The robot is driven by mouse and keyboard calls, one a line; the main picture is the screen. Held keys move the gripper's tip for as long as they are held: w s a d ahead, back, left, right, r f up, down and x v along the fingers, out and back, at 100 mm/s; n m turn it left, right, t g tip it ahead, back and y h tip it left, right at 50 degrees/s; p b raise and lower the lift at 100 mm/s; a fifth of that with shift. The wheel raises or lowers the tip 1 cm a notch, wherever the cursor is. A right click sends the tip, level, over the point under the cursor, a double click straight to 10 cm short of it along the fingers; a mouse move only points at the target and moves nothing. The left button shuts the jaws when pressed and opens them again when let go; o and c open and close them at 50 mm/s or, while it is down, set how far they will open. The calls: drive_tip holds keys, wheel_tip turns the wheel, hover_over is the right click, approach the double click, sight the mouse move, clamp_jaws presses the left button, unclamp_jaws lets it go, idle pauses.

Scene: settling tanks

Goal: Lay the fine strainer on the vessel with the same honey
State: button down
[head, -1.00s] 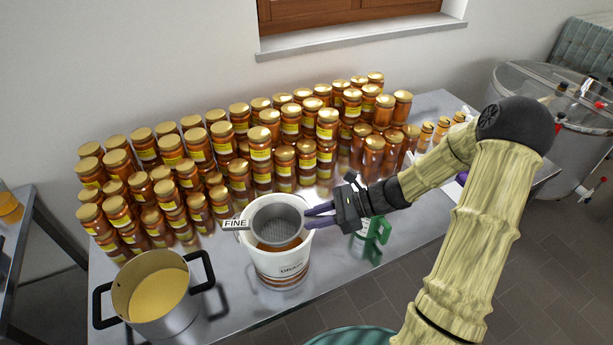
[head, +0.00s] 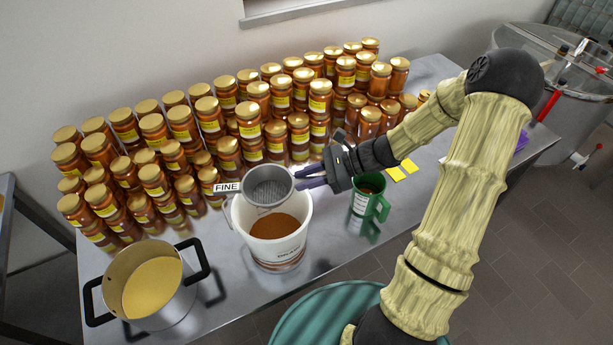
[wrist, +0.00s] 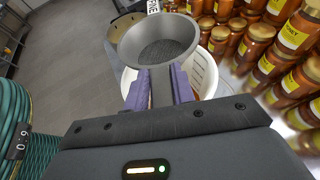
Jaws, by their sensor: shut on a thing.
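The fine strainer (head: 268,187) is a grey metal bowl with a mesh bottom and a "FINE" tag. My gripper (head: 312,178) is shut on its handle and holds it over the back part of the white bucket (head: 305,222). The strainer also shows in the wrist view (wrist: 158,40), between the purple fingers (wrist: 158,88). The bucket holds amber-brown honey (head: 279,227). A steel pot (head: 190,290) with black handles, at the left, holds pale yellow honey (head: 152,287). A green jug (head: 370,200) with dark contents stands right of the bucket.
Rows of honey jars (head: 250,122) with gold lids fill the back of the steel table (head: 325,255). Yellow notes (head: 403,172) lie right of the jug. A green ribbed drum (head: 310,318) stands in front. A clear-lidded tank (head: 545,85) is at the right.

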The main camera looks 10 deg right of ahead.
drive_tip(key=b, duration=0.5)
hover_over(307, 198)
drive_tip(key=s, duration=0.2)
drive_tip(key=shift+f, duration=2.65)
drive_tip(key=shift+w+a+f+b, duration=0.1)
drive_tip(key=shift+f+b, duration=0.2)
drive_tip(key=shift+f, duration=0.5)
drive_tip(key=shift+w+a+f+b, duration=0.1)
drive_tip(key=shift+f+b, duration=0.15)
drive_tip(key=shift+f, duration=0.5)
drive_tip(key=c, duration=1.1)
unclamp_jaws()
drive_tip(key=b+v, duration=0.3)
drive_tip(key=v, duration=1.4)
drive_tip(key=shift+s+d+r, duration=0.1)
drive_tip(key=shift+d+r, duration=0.05)
drive_tip(key=shift+r, duration=0.05)
